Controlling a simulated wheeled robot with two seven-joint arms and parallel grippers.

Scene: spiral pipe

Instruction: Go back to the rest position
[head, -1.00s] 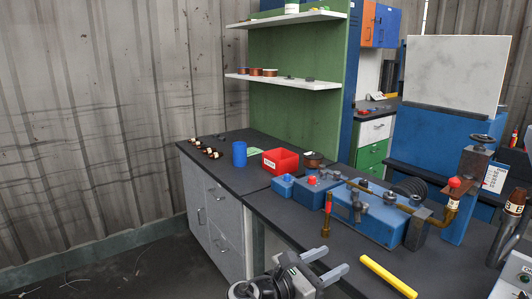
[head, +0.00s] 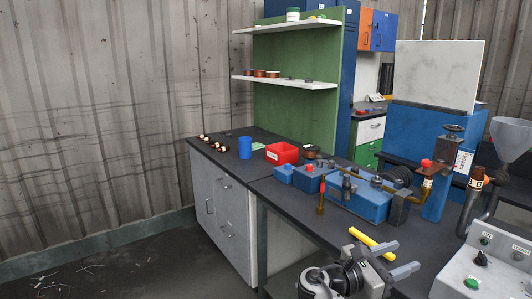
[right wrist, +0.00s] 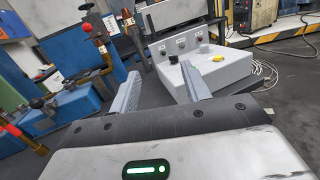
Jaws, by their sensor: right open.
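My right gripper (head: 382,253) is low in the head view, over the near edge of the dark workbench. Its two grey fingers stand wide apart with nothing between them. The right wrist view shows the same open, empty fingers (right wrist: 160,92). A yellow bar (head: 370,242) lies on the bench and shows just beyond and between the fingers in the head view. I cannot tell the exact gap between gripper and bar. My left gripper is not in view.
The bench (head: 285,215) carries a blue spiral-pipe fixture (head: 360,203), a red bin (head: 282,153) and a blue cup (head: 245,148). A grey control box (head: 485,270) with buttons is at right, also in the wrist view (right wrist: 205,72). Open floor (head: 150,262) lies at left.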

